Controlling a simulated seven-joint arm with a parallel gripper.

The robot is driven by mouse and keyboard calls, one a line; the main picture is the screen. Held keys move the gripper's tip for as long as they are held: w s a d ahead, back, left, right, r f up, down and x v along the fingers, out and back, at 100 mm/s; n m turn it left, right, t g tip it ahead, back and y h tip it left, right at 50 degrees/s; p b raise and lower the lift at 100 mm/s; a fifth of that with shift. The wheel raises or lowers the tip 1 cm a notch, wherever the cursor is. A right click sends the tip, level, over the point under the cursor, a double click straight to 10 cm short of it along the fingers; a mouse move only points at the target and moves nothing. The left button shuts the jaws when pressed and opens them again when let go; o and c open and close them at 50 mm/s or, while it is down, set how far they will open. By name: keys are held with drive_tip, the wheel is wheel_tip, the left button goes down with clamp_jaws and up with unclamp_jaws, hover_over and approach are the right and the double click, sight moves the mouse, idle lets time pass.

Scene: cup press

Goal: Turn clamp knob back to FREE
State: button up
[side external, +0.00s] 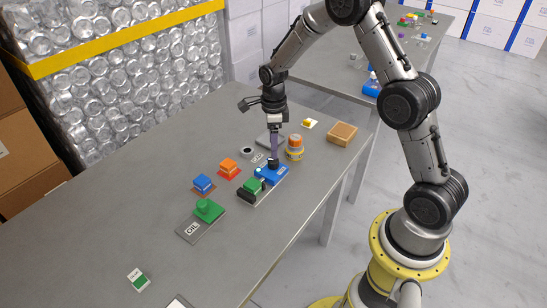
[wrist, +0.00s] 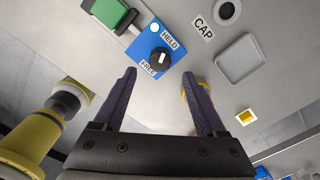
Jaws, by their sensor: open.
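The blue clamp block (side external: 270,176) sits on the table, with a green block beside it. In the wrist view the clamp block (wrist: 149,45) carries a black round knob (wrist: 157,58), a HELD label (wrist: 170,40) and a FREE label (wrist: 148,68). The knob's small white mark appears to lie on the HELD side, though it is tiny. My gripper (wrist: 158,75) is open and empty, its two fingers spread either side of the knob in that view. In the side view my gripper (side external: 273,155) points down just above the knob; contact cannot be told.
An orange-topped yellow jar (side external: 295,149) stands close right of my gripper. The green block (side external: 253,187) adjoins the clamp. Orange (side external: 229,168), blue (side external: 203,183) and green (side external: 208,209) pieces stand to the left. A tan box (side external: 342,134) is farther right. The left table is mostly clear.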

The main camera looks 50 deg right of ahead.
sight(273, 163)
wheel_tip(273, 163, down, 6)
drive_tip(key=shift+r, duration=0.1)
idle(0.4)
clamp_jaws()
